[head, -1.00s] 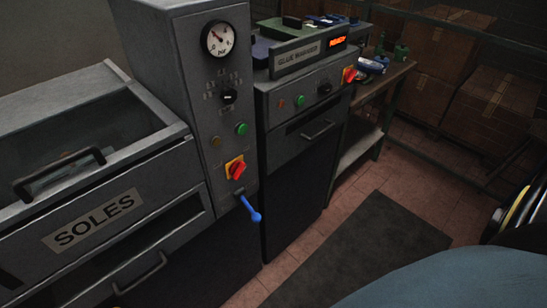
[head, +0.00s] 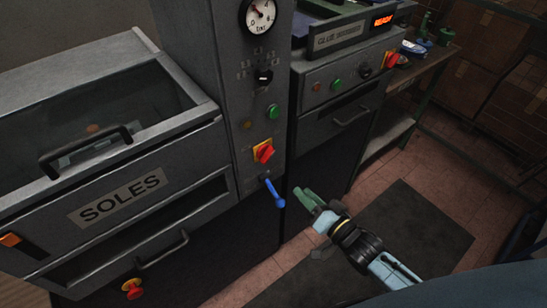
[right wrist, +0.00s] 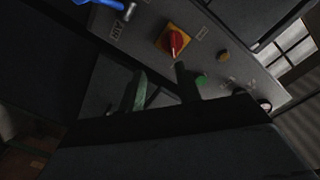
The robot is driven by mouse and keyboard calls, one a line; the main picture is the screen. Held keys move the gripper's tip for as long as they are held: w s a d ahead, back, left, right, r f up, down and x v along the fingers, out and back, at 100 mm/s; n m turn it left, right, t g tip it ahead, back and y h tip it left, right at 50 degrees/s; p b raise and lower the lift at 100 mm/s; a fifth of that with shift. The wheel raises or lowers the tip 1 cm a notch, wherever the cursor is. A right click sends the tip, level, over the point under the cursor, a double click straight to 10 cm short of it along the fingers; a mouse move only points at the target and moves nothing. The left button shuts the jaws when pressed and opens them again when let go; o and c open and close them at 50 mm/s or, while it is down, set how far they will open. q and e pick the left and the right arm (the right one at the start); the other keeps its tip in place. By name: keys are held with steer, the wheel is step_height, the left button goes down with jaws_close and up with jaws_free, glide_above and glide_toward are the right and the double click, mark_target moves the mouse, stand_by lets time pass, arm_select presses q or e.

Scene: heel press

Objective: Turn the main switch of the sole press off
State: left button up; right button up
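The sole press's main switch (head: 264,152) is a red rotary knob on a yellow plate, low on the grey control column (head: 225,95). Its red handle looks tilted in the head view. The right wrist view also shows the switch (right wrist: 173,42), ahead of my fingers. My right gripper (head: 306,194) has green fingers and is in front of the press, below and right of the switch, apart from it. The right wrist view shows its two fingers (right wrist: 161,87) spread with nothing between them. My left gripper is not in view.
A blue-handled lever (head: 275,194) sticks out just below the switch. A green button (head: 273,112), a black selector (head: 264,77) and a gauge (head: 259,15) sit above. The glue machine (head: 340,85), with its own red switch, stands right. A dark mat (head: 410,240) lies on the floor.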

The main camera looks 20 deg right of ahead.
mark_target(271, 156)
steer(key=shift+t+y, duration=0.3)
steer(key=x, duration=0.4)
steer(key=r+x, duration=0.1)
steer(key=x, duration=0.4)
steer(key=r+x, duration=0.1)
steer(key=x, duration=0.3)
steer(key=shift+w+a, duration=0.25)
steer(key=shift+w, duration=0.1)
jaws_close()
